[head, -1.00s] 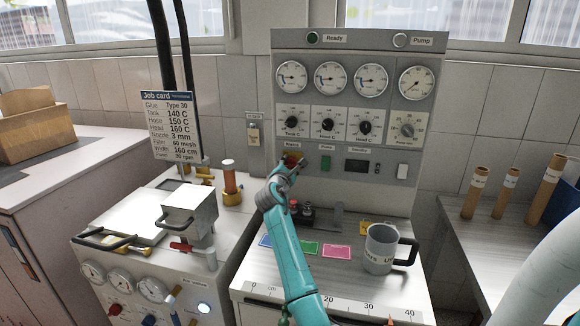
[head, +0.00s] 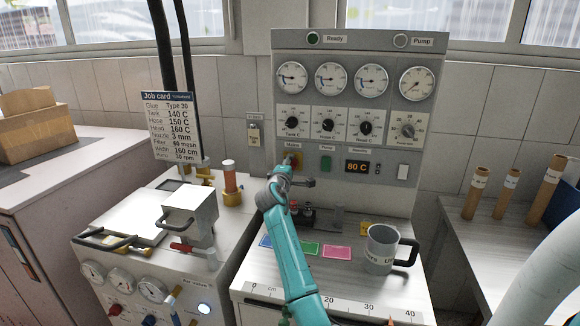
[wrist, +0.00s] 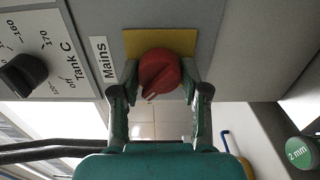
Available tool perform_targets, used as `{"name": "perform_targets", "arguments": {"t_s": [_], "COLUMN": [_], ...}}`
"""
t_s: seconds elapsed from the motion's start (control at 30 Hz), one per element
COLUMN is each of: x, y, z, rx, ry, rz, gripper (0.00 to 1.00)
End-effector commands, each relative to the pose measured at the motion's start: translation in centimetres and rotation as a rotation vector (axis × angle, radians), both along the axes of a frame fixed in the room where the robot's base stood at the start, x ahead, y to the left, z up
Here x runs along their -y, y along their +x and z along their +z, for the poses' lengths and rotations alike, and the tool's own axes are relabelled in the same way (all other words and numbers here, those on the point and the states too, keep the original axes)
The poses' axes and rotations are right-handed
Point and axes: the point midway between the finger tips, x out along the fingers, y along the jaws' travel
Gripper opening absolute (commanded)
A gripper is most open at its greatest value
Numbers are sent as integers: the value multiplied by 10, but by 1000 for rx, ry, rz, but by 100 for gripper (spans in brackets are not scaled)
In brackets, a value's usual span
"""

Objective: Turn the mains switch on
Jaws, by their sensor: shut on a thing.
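The mains switch is a red rotary knob (wrist: 158,70) on a yellow plate (wrist: 180,42), beside the "Mains" label in the wrist view. In the head view the mains switch (head: 298,158) sits at the lower left of the grey control panel, partly hidden by my gripper (head: 289,166). In the wrist view my gripper (wrist: 160,88) has one finger on each side of the red knob and is shut on it.
Tank, hose and head dials (head: 328,125) sit above the switch. A grey mug (head: 381,250) and coloured cards (head: 336,253) lie on the bench below. The glue tank unit (head: 140,222) stands to the left, and cardboard tubes (head: 475,192) stand to the right.

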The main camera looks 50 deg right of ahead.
Motion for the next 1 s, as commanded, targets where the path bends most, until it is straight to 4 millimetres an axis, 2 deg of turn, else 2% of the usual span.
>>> {"name": "perform_targets", "arguments": {"t_s": [0.63, 0.67, 0.73, 0.77, 1.0], "x": [0, 0, 0, 0, 0], "y": [0, 0, 0, 0, 0], "z": [0, 0, 0, 0, 0], "rx": [49, 49, 48, 48, 48], "ry": [21, 21, 21, 21, 20], "rz": [0, 0, 0, 0, 0], "gripper": [10, 47, 65, 70, 70]}}
